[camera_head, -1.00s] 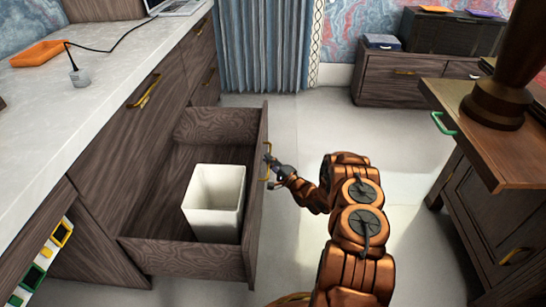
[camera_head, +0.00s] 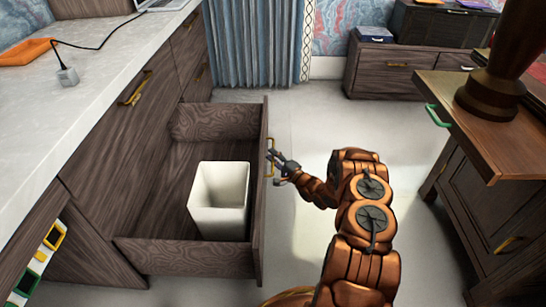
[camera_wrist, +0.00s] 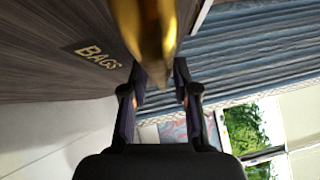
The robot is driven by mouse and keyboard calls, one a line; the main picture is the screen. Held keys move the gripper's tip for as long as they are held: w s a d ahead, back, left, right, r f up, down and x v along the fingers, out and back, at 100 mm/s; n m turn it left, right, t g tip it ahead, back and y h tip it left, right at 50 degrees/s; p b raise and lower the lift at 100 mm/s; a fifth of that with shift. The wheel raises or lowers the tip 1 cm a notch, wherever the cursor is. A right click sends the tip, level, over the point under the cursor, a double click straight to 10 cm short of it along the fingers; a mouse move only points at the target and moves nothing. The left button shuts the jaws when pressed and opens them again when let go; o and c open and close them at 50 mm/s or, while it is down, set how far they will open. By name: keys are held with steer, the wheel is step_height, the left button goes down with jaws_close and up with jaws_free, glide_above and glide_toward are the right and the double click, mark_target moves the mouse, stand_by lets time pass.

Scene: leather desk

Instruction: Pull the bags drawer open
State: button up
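The bags drawer (camera_head: 185,257) stands well out from the cabinet, with a white bin (camera_head: 219,201) inside. Its front carries a gold handle (camera_head: 270,145). In the wrist view the front shows gold letters reading BAGS (camera_wrist: 97,57), and the handle (camera_wrist: 148,30) looms large at the top centre. My gripper (camera_head: 271,162) is at the handle on the outer side of the drawer front. In the wrist view its fingers (camera_wrist: 158,75) stand apart, with the handle's end between them and a visible gap on the right. Exact contact with the handle is hard to tell.
A pale counter (camera_head: 105,75) with an orange tray (camera_head: 25,51) and a corded plug (camera_head: 67,76) runs along the left. A wooden desk (camera_head: 500,130) stands at the right. Pale open floor (camera_head: 335,115) lies between, reaching the blue curtain (camera_head: 258,45).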

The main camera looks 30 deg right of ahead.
steer(key=shift+o, duration=0.3)
steer(key=shift+d, duration=0.1)
steer(key=shift+s+d, duration=0.1)
steer(key=shift+s, duration=0.1)
steer(key=v, duration=1.1)
steer(key=shift+s, duration=0.25)
